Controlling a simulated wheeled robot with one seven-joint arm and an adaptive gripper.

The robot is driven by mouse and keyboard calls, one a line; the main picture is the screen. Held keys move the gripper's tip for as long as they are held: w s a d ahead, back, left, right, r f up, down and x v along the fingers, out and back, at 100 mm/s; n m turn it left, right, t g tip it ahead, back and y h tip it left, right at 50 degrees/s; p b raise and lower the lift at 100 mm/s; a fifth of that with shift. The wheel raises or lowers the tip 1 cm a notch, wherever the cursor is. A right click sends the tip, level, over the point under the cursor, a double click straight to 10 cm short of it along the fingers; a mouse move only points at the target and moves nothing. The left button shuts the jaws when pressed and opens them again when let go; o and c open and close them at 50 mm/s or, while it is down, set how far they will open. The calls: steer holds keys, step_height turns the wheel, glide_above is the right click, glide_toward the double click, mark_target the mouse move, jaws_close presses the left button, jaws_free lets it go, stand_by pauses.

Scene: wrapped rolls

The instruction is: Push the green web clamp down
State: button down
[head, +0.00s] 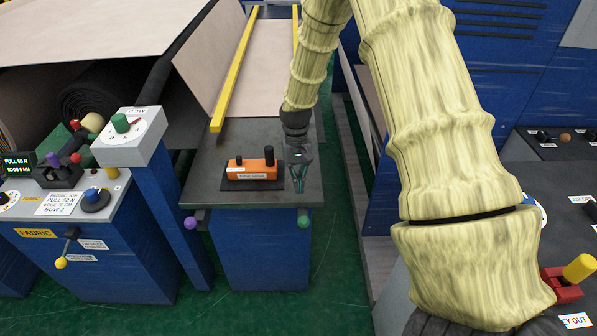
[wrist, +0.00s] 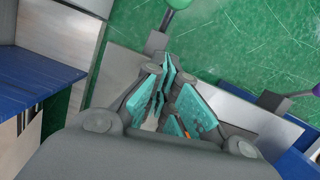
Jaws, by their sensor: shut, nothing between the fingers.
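The green web clamp is a lever with a green ball knob (head: 303,221) at the right end of the small table's front edge. In the wrist view its green ball (wrist: 178,3) is cut by the top edge, on a short grey arm. My gripper (head: 298,186) points down over the table's front right corner, above and behind the green knob and apart from it. In the wrist view my teal fingers (wrist: 172,80) are shut and empty, with the green ball beyond the tips.
A purple knob (head: 190,222) sits at the left end of the table's front edge. An orange block (head: 252,169) with black knobs stands on the dark tabletop (head: 225,140), left of my gripper. A control cabinet (head: 95,255) stands at left. Green floor is free in front.

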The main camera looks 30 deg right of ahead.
mark_target(303, 223)
steer(key=p+x, duration=0.1)
steer(key=x, duration=0.3)
steer(key=shift+s+a+f+p, duration=0.1)
steer(key=shift+s+a+p, duration=0.2)
steer(key=shift+s+p, duration=0.25)
steer(key=shift+s+a+f+p, duration=0.1)
steer(key=shift+s+a+p, duration=0.2)
steer(key=shift+s, duration=0.35)
steer(key=shift+s+a+f+p, duration=0.1)
steer(key=shift+s+a+p, duration=0.15)
steer(key=shift+s+p, duration=0.3)
steer(key=shift+s+f, duration=0.1)
steer(key=shift+f, duration=0.05)
steer(key=shift+s+b, duration=0.1)
steer(key=shift+b, duration=0.25)
